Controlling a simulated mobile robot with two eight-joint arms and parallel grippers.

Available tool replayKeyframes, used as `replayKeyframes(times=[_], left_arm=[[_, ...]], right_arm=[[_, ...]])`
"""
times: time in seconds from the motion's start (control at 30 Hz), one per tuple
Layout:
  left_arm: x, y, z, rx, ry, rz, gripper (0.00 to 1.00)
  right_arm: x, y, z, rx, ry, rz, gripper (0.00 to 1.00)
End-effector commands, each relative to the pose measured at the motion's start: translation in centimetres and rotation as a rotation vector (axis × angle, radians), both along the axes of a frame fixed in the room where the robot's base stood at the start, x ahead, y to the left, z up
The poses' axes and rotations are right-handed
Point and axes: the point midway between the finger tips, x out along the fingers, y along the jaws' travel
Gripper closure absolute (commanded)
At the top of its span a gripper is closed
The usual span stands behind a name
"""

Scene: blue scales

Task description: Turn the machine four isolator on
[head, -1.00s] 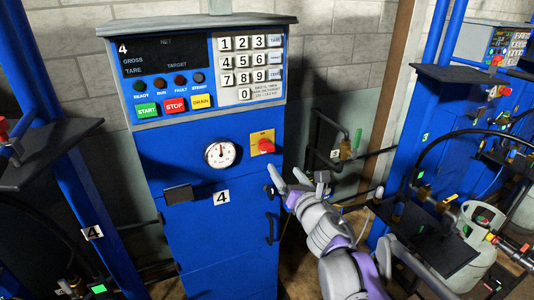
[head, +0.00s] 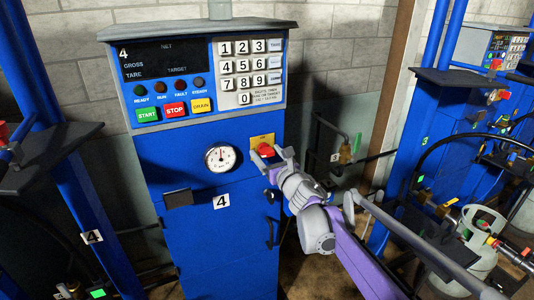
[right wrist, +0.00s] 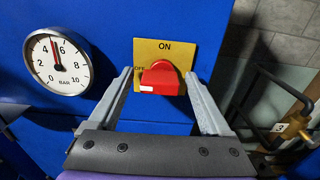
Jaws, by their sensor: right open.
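The machine four cabinet (head: 215,235) is blue and carries a "4" label. Its isolator is a red rotary knob (head: 266,149) on a yellow plate (right wrist: 181,55) with ON at the top and OFF at the left. In the right wrist view the red knob (right wrist: 160,78) lies roughly sideways, its white-marked end near OFF. My right gripper (head: 267,158) is open, its fingers on either side of the knob. In the right wrist view the fingers (right wrist: 162,88) show gaps to the knob. My left gripper is not in view.
A round pressure gauge (head: 220,157) sits left of the isolator. Above are a keypad (head: 248,68) and start, stop and drain buttons (head: 174,110). Pipework with a brass valve (right wrist: 296,128) stands to the right. Machine 3 (head: 425,120) and a gas cylinder (head: 478,235) are further right.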

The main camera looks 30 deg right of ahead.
Motion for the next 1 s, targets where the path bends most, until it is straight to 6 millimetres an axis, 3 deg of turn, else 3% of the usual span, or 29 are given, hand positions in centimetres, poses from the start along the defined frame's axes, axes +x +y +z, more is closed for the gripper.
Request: replayKeyframes(times=[0.3, 0.77, 1.0], left_arm=[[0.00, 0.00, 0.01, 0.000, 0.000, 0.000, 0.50], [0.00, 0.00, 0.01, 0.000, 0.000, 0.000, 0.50], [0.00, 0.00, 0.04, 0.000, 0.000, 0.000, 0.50]], right_arm=[[0.29, -0.01, -0.02, 0.001, 0.000, 0.000, 0.18], [0.27, -0.02, -0.02, 0.001, 0.000, 0.000, 1.00], [0.27, -0.02, 0.00, 0.018, -0.002, 0.000, 1.00]])
